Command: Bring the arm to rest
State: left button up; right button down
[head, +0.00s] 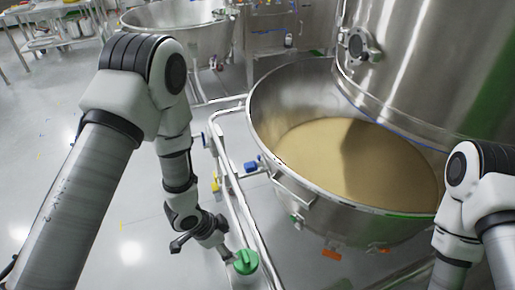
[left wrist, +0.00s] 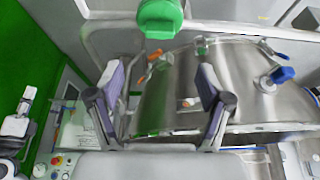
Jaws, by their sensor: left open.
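My left arm comes in from the left in the head view and hangs down beside the metal pipe frame. Its left gripper (head: 203,251) is open and empty, with its fingers spread apart. A green knob (head: 246,262) sits just right of the gripper in the head view. In the left wrist view, a green knob (left wrist: 158,18) shows beyond the open left gripper (left wrist: 160,72), with nothing between the fingers. My right arm shows at the right edge of the head view; its gripper is out of the picture.
A large steel bowl (head: 290,208) holding tan powder stands right of the left arm, under a steel vessel (head: 440,60). A pipe frame (head: 232,195) with a blue valve handle (head: 251,167) runs between arm and bowl. The grey floor (head: 60,140) at left is clear.

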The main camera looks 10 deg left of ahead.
pick_arm(q)
jog(key=s+a+f+n+g+b, duration=0.3)
jog(key=s+f+b, duration=0.5)
jog(key=s+f, duration=0.65)
jog(key=s+a+f+n+y, duration=0.2)
jog(key=s+a+n+y, duration=0.1)
jog(key=n, duration=0.5)
jog(key=shift+s+a+f+n+y+b, duration=0.25)
jog(key=shift+s+a+y+b, duration=0.2)
jog(key=shift+a, duration=0.3)
